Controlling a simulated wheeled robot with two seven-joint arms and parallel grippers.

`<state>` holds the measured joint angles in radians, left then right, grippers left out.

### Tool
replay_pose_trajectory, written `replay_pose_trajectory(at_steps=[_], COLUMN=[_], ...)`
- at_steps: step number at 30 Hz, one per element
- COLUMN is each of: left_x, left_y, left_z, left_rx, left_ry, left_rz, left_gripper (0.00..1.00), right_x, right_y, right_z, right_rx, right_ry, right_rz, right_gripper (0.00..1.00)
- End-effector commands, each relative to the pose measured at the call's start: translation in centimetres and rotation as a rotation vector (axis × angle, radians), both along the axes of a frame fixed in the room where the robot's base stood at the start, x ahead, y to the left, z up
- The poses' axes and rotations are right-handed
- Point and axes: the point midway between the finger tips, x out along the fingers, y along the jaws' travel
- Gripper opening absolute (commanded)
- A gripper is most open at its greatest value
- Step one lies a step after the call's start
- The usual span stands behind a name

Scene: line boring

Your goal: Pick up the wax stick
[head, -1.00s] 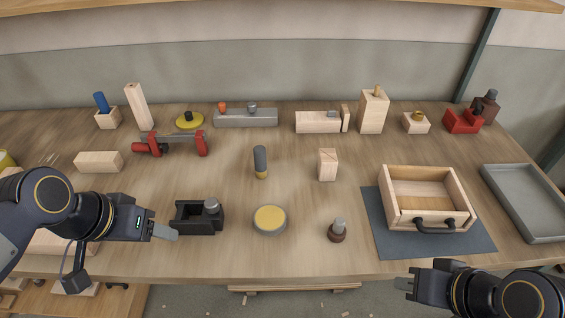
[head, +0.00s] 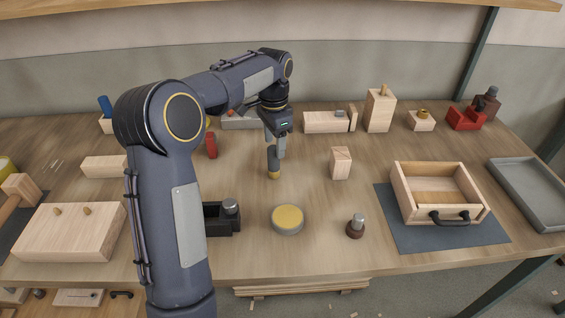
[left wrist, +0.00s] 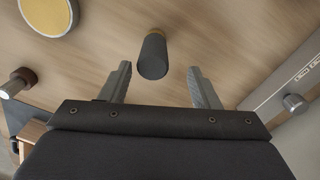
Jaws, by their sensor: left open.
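The wax stick (head: 273,163) is a dark grey cylinder with an amber lower end, standing upright on the middle of the bench. It also shows in the left wrist view (left wrist: 153,55), with its dark end facing the camera. My left gripper (head: 277,146) points down over the stick and partly covers its top in the head view. In the left wrist view its two fingers (left wrist: 159,67) are spread, with the stick between and just beyond their tips, clear of both. My right gripper is out of view.
A round yellow-topped tin (head: 287,219) stands in front of the stick, and a small wooden block (head: 340,163) stands to its right. A grey metal bar (head: 243,121) lies behind. A black tool (head: 221,217) sits front left. Bench between these is clear.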

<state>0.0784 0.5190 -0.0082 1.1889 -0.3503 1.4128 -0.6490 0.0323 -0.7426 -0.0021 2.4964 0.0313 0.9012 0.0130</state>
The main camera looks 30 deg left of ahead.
Motion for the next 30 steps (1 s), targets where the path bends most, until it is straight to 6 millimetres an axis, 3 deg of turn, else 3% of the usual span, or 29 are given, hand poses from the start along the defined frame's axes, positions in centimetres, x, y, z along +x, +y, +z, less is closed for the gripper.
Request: replay_pose_trajectory(at_steps=[15, 23, 30], left_x=[-0.9, -0.9, -0.9], left_y=[-0.4, -0.4, -0.4], left_z=[-6.6, -7.0, -7.0], left_rx=[-0.001, -0.001, -0.001], left_ry=[0.002, 0.000, 0.000], left_rz=[0.002, 0.002, 0.002], left_gripper=[0.56, 0.56, 0.28], right_x=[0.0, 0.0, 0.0], right_y=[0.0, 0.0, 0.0], right_z=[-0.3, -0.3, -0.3], right_rx=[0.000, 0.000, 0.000], right_ry=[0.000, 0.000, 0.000], right_rz=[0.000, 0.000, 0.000], right_gripper=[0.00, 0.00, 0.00])
